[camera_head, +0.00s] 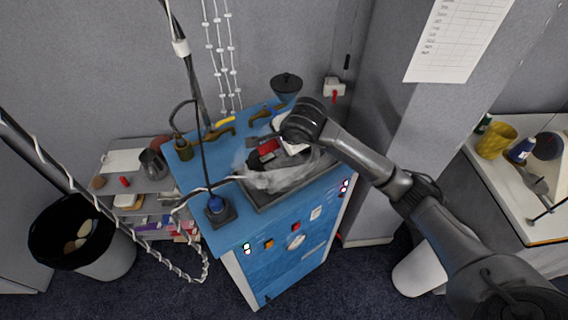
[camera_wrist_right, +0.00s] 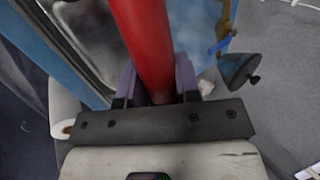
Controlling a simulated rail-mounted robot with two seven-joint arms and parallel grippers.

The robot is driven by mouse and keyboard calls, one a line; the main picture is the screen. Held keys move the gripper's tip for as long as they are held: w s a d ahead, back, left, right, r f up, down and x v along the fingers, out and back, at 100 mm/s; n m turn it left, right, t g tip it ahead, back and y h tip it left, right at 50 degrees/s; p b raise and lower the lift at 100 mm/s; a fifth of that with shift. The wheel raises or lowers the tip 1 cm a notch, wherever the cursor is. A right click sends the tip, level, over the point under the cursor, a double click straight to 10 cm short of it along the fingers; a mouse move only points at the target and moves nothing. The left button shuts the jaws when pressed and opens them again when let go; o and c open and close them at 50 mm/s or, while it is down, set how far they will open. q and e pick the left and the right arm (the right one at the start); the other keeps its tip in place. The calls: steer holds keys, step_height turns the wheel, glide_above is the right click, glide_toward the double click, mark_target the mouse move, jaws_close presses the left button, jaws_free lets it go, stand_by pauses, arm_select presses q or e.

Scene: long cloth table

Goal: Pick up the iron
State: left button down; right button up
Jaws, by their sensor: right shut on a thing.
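A red part (camera_head: 267,148), which looks like the iron's handle, is above the dark tray on the blue workbench; my right wrist and arm partly cover it. My right gripper (camera_head: 287,146) reaches in from the right over the bench. In the right wrist view the red handle (camera_wrist_right: 145,40) runs between the two fingers of my right gripper (camera_wrist_right: 156,88), which are shut on it. The iron's sole is hidden, and I cannot tell whether it touches the surface below. My left gripper is not in view.
A dark funnel (camera_head: 286,84) stands behind. A black bin (camera_head: 72,230) is at left, a side table (camera_head: 512,190) at right.

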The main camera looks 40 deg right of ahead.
steer(key=shift+r, duration=0.15)
jaws_close()
steer(key=shift+r, duration=0.1)
